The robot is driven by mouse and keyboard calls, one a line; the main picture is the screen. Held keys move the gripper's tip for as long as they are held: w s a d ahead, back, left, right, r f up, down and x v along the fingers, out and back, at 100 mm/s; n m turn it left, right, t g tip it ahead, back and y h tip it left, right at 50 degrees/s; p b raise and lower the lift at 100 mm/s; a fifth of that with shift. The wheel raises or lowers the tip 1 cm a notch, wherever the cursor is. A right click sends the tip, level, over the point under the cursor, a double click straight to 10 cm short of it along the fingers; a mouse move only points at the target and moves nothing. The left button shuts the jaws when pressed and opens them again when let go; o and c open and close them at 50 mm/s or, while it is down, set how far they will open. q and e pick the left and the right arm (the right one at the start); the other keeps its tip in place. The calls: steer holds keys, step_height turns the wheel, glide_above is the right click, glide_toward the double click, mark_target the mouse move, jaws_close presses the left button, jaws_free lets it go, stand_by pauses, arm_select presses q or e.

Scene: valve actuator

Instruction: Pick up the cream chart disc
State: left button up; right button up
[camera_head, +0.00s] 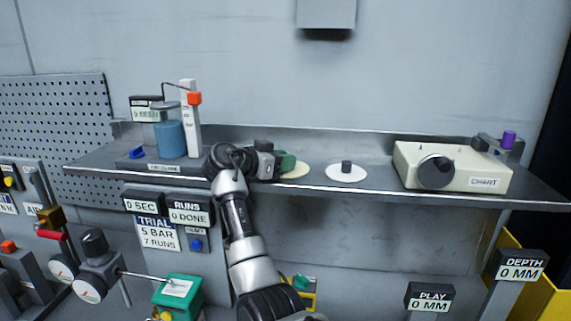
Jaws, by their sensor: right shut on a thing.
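The cream chart disc (299,170) lies at shelf height, left of the shelf's middle, partly hidden by my gripper and a green part over it. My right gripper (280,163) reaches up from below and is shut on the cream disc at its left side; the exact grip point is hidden. I cannot tell whether the disc touches the shelf. My left gripper is not in view.
A white disc (346,175) with a dark knob lies just right on the shelf (378,185). A cream CHART box (471,182) with a dark dial stands further right. A blue cylinder (170,139) stands left. Gauges and signs are below.

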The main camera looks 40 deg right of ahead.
steer(key=shift+s+a+r+b, duration=0.15)
steer(key=shift+a+b, duration=0.05)
steer(key=shift+b, duration=0.35)
step_height(320, 180, up, 10)
steer(key=b, duration=0.4)
steer(key=s+a+r+b, duration=0.1)
steer(key=s+a+b, duration=0.6)
steer(key=s+a, duration=0.5)
steer(key=v, duration=0.3)
steer(key=shift+s+f, duration=0.25)
